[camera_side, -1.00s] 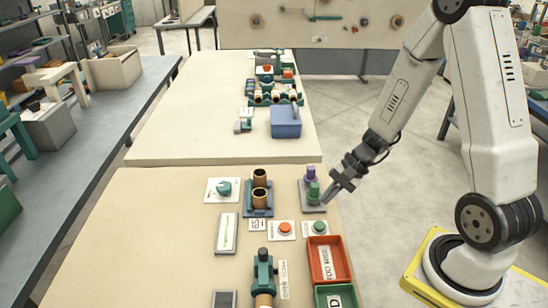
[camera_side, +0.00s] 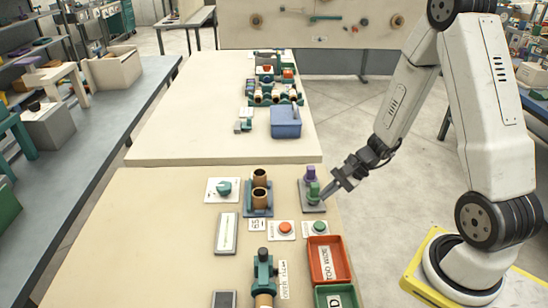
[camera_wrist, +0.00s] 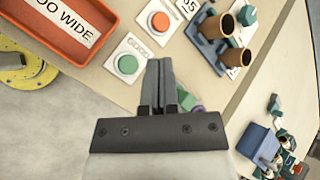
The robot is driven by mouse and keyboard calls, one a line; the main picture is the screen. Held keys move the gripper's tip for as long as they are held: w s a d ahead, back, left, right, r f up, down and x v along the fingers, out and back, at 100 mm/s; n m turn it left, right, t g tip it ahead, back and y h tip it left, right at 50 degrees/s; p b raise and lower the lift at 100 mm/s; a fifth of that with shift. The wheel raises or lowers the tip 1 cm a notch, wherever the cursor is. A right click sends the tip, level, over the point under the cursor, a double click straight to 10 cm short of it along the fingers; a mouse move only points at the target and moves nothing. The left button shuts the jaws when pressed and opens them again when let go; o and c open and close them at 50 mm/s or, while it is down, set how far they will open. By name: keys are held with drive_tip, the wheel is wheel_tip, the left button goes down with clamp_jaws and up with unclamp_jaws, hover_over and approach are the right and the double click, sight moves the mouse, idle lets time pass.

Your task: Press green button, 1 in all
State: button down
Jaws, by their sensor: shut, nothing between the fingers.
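The green button (camera_side: 319,227) sits on a white plate at the right edge of the near table, just above the red tray. It also shows in the wrist view (camera_wrist: 127,64), left of my fingertips. My gripper (camera_side: 327,199) is shut and empty, above the table edge beside the green and purple pegs, a little up from the button in the side view. In the wrist view its closed fingers (camera_wrist: 158,66) point toward the area between the button and the brown cups. No contact with the button shows.
An orange-red button (camera_side: 286,228) is left of the green one. The red tray (camera_side: 311,263) labelled TOO WIDE is below. A green peg (camera_side: 313,190) and a purple peg (camera_side: 310,172) stand near my fingers. Brown cups (camera_side: 260,197) stand further left.

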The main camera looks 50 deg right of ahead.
sight(322, 224)
drive_tip(key=shift+f, duration=4.05)
drive_tip(key=shift+f, duration=0.85)
drive_tip(key=shift+r, duration=0.85)
drive_tip(key=shift+r, duration=0.1)
idle(0.3)
drive_tip(key=shift+r, duration=2.4)
